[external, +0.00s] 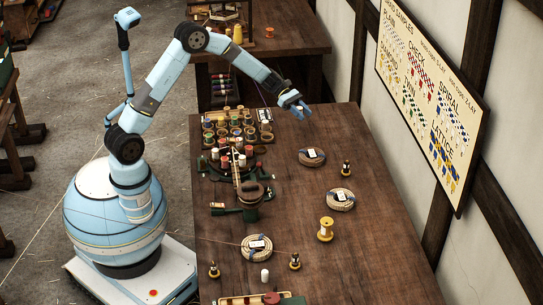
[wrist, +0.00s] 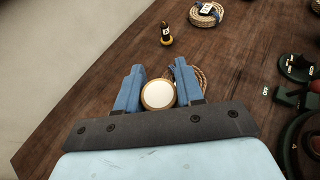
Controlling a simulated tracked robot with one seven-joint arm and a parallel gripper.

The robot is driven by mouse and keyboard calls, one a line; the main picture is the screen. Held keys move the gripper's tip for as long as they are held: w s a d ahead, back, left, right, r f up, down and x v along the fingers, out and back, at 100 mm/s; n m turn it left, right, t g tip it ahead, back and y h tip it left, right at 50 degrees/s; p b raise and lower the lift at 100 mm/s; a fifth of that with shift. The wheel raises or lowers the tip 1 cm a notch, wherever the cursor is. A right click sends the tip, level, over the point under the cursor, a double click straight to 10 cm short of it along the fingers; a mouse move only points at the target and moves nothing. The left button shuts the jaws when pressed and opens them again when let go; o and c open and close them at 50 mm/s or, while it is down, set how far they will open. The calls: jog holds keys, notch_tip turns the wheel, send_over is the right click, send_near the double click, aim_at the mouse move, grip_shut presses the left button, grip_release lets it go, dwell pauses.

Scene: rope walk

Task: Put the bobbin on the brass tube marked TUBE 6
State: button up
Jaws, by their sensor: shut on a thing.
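My gripper (external: 293,103) is above the far part of the bench, in the air. In the wrist view its two blue fingers (wrist: 158,72) are shut on a round thing with a pale face and tan rim, which I take to be the bobbin (wrist: 158,94). In the external view the held thing (external: 299,113) is small and partly hidden by the fingers. A coil of rope lies beyond it in the wrist view. I cannot read a TUBE 6 mark in either view, so I cannot tell which thing is that tube.
Rope coils with cards (external: 312,157), (external: 341,199), (external: 257,247) lie on the bench (external: 380,260). A yellow spool (external: 326,229) and small dark bottle-like things (external: 346,169) stand among them. A rack of coloured bobbins (external: 236,127) and a green-based device (external: 247,194) fill the left side. The right side is clear.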

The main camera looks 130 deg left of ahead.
jog(key=w+d+r+m+g+h, duration=0.25)
jog(key=w+d+m+h, duration=0.25)
jog(key=w+d, duration=1.35)
jog(key=w+d+r+m+g+h, duration=0.2)
jog(key=w+d, duration=0.2)
jog(key=d, duration=0.9)
jog(key=w+d+r+m+g+h, duration=0.1)
jog(key=w+d+r+m+h, duration=0.15)
jog(key=d, duration=0.95)
send_over(327, 225)
jog(key=f, duration=0.9)
jog(key=shift+s+d+f, duration=0.1)
jog(key=shift+s+f, duration=0.15)
jog(key=shift+f, duration=0.1)
jog(key=shift+w+f, duration=0.25)
jog(key=shift+f, duration=1.6)
jog(key=shift+f, duration=0.1)
